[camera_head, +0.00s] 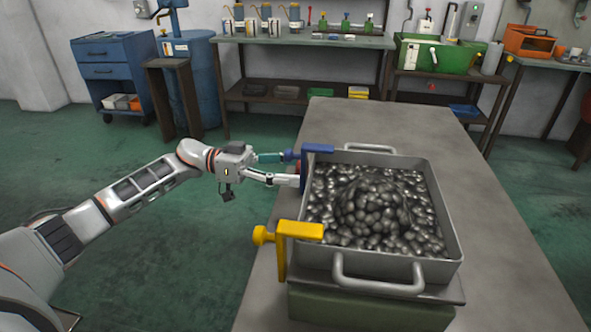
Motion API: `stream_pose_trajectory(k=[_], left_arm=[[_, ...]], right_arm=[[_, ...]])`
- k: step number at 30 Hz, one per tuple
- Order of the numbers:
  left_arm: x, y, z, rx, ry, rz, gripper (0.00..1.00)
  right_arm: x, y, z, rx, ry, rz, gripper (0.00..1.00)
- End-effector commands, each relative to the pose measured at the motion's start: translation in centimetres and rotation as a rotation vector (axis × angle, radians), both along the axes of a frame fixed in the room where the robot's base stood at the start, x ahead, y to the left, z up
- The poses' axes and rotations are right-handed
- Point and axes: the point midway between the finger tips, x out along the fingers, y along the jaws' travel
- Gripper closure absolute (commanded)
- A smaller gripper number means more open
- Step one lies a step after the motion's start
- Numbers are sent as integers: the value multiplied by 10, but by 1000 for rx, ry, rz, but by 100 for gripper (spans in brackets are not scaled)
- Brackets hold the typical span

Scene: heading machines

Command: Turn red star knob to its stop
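My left gripper (293,169) reaches in from the left to the far left corner of a metal tray (347,268). Its two fingers are spread apart, one above the other. A small patch of red, likely the red star knob (302,169), shows at the fingertips beside a blue clamp (317,148). Most of the knob is hidden, so its angle and whether the fingers touch or grip it cannot be told. The blue clamp sits on the tray's left rim. A yellow clamp (300,229) with a yellow knob (263,235) sits nearer on the same rim. My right gripper is out of view.
The tray is full of dark rounded metal pieces (375,205) and stands on a green base (370,310) on a grey table (500,265). The table's right side is clear. A workbench, blue cabinet (112,70) and blue drum (200,90) stand behind.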

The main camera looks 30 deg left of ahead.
Motion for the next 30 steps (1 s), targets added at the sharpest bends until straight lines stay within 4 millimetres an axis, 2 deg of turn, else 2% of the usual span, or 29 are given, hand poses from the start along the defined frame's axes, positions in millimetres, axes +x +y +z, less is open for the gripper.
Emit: stream_pose_trajectory(k=[3, 11, 12, 16, 30], left_arm=[[2, -7, 1, -1, 0, -1, 37], [2, -8, 0, -1, 0, 0, 37], [2, -8, 0, -1, 0, 0, 42], [2, -8, 0, -1, 0, 0, 75], [2, -8, 1, 23, -82, 1, 75]], right_arm=[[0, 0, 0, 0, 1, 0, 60], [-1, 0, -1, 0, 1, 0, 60], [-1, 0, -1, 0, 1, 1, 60], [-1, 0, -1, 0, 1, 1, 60], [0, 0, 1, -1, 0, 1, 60]])
